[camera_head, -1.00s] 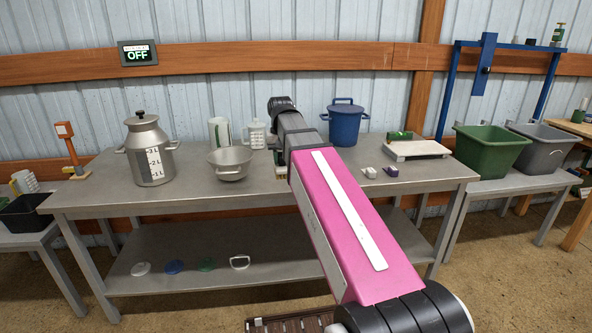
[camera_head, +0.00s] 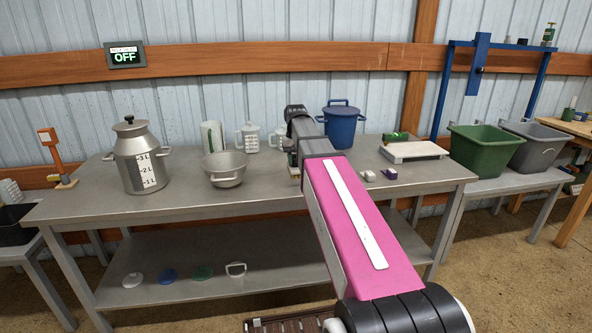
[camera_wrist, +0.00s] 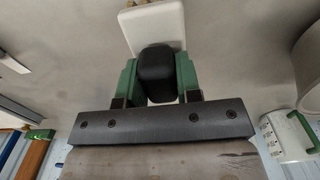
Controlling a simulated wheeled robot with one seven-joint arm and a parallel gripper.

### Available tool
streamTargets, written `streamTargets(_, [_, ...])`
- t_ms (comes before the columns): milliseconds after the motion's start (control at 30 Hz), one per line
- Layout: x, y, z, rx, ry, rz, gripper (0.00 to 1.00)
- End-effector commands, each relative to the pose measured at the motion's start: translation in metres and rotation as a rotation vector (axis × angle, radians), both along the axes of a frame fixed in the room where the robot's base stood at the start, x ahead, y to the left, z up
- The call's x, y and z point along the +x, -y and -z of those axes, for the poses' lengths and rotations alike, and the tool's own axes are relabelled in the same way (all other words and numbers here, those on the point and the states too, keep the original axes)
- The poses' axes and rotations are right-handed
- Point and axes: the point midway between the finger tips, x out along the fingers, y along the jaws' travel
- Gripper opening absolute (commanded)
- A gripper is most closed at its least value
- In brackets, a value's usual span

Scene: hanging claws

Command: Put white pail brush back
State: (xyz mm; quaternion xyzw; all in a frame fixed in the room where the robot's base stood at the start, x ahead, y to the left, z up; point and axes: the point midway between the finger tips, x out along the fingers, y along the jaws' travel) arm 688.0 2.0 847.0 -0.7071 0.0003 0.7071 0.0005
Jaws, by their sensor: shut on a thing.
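In the wrist view, a white brush block (camera_wrist: 155,27) with a black handle (camera_wrist: 157,68) is at the top middle. Short tan bristles show at its upper edge. The green fingers of my gripper (camera_wrist: 157,82) are closed on either side of the black handle and hold the brush. In the head view, my pink arm reaches over the steel table, and its end hides the brush. A small part of my gripper (camera_head: 293,158) shows left of the arm, above the table.
The steel table (camera_head: 270,192) bears a milk can (camera_head: 138,150), a steel pot (camera_head: 225,169), white jugs (camera_head: 249,137), a blue lidded pail (camera_head: 342,128), a scale (camera_head: 413,151) and small white and purple blocks (camera_head: 389,174). Green (camera_head: 486,150) and grey tubs stand right. The table's front left is clear.

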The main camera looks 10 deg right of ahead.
Motion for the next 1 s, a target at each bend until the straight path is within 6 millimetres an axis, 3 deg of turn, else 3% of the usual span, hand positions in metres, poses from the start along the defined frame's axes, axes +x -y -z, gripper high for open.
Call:
streamTargets(167, [0.002, 0.003, 0.008, 0.0, 0.0, -0.001, 0.13])
streamTargets(433, [0.001, 0.002, 0.04, 0.0, 0.0, 0.0, 0.13])
streamTargets(833, [0.001, 0.002, 0.045, 0.0, 0.0, 0.0, 0.13])
streamTargets(867, [0.001, 0.002, 0.045, 0.0, 0.0, 0.0, 0.38])
streamTargets(900, [0.001, 0.002, 0.045, 0.0, 0.0, 0.0, 0.51])
streamTargets(933, [0.001, 0.002, 0.045, 0.0, 0.0, 0.0, 0.57])
streamTargets(1000, [0.001, 0.002, 0.044, 0.0, 0.0, 0.0, 0.57])
